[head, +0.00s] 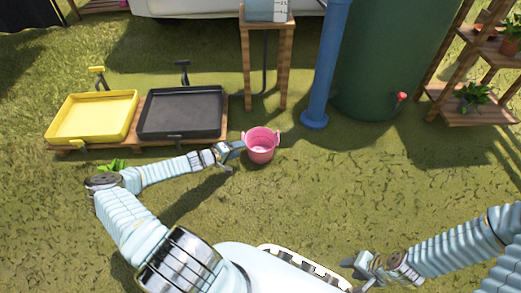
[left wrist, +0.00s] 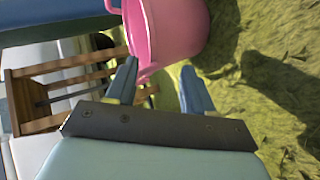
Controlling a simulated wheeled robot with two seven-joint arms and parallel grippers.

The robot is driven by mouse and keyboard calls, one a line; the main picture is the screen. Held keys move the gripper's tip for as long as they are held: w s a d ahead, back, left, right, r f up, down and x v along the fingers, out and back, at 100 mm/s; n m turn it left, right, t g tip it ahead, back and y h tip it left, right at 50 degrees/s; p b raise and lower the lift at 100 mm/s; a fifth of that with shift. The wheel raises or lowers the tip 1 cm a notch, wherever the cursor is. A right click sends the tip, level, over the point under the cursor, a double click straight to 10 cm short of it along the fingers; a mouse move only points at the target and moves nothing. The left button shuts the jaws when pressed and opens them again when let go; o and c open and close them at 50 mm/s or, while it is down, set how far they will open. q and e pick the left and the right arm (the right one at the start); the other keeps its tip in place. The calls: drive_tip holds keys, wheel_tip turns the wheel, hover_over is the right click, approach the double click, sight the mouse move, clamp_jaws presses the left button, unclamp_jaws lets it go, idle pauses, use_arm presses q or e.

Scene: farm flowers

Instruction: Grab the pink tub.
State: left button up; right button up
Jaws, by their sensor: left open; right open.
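The pink tub (head: 262,146) stands on the grass near the middle of the head view, with a small handle on each side. It also shows at the top of the left wrist view (left wrist: 175,28). My left gripper (head: 241,147) is open at the tub's left side. In the left wrist view its two fingers (left wrist: 157,82) are spread, with the tub's rim and near wall close to and just beyond the fingertips. I cannot tell whether they touch it. My right gripper (head: 352,268) is open and empty, low at the right over the grass, far from the tub.
A yellow tray (head: 92,117) and a black tray (head: 182,113) sit on a wooden pallet at the left. A wooden stand (head: 265,60), a blue pipe (head: 325,70) and a green tank (head: 385,60) rise behind the tub. Grass right of the tub is clear.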

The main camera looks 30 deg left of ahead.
use_arm(q)
drive_tip(key=x, duration=0.3)
drive_tip(key=shift+w+d+f+b, duration=0.15)
drive_tip(key=shift+w+f+b, duration=0.05)
drive_tip(key=shift+b, duration=0.15)
drive_tip(key=shift+c, duration=0.4)
clamp_jaws()
